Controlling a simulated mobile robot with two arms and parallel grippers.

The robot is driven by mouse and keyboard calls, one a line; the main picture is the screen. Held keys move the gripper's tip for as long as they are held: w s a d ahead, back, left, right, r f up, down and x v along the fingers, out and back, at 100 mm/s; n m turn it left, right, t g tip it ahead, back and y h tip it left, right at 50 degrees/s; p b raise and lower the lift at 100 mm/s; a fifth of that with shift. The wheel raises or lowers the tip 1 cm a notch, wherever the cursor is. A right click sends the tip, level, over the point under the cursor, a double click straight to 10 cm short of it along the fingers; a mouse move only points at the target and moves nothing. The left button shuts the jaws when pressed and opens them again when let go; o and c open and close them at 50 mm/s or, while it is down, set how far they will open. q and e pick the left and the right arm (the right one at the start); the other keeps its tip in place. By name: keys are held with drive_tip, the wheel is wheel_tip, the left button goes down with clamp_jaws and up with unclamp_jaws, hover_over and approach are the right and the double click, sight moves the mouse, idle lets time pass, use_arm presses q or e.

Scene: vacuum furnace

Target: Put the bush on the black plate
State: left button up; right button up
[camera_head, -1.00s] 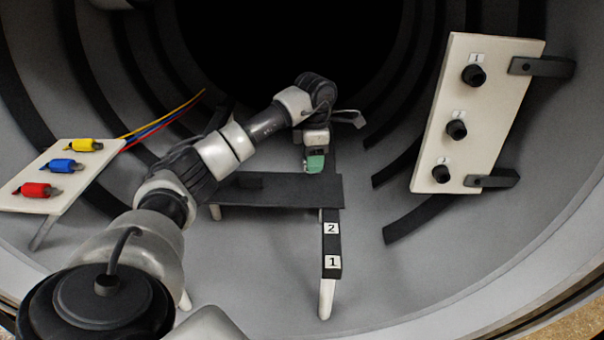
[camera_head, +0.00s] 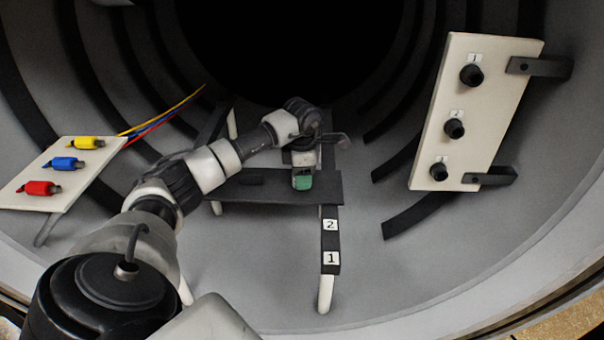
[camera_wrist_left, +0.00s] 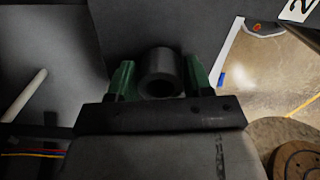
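The bush (camera_wrist_left: 160,72) is a dark grey hollow cylinder, seen end-on between the green fingers of my left gripper in the left wrist view. The fingers sit close against both sides of it. In the head view my left gripper (camera_head: 302,182) is low over the right part of the black plate (camera_head: 275,192), and the bush is hidden there. I cannot tell whether the bush touches the plate. The plate is a flat dark shelf on light legs. My right gripper is not in view.
A dark strip with labels 1 and 2 (camera_head: 330,242) runs from the plate toward me. A white board with black knobs (camera_head: 470,120) stands at right. A white panel with yellow, blue and red plugs (camera_head: 66,163) is at left.

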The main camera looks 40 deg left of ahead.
use_arm(q)
drive_tip(key=o, duration=0.3)
drive_tip(key=shift+o, duration=0.2)
drive_tip(key=shift+r, duration=0.1)
wheel_tip(320, 180, up, 12)
drive_tip(key=b, duration=0.2)
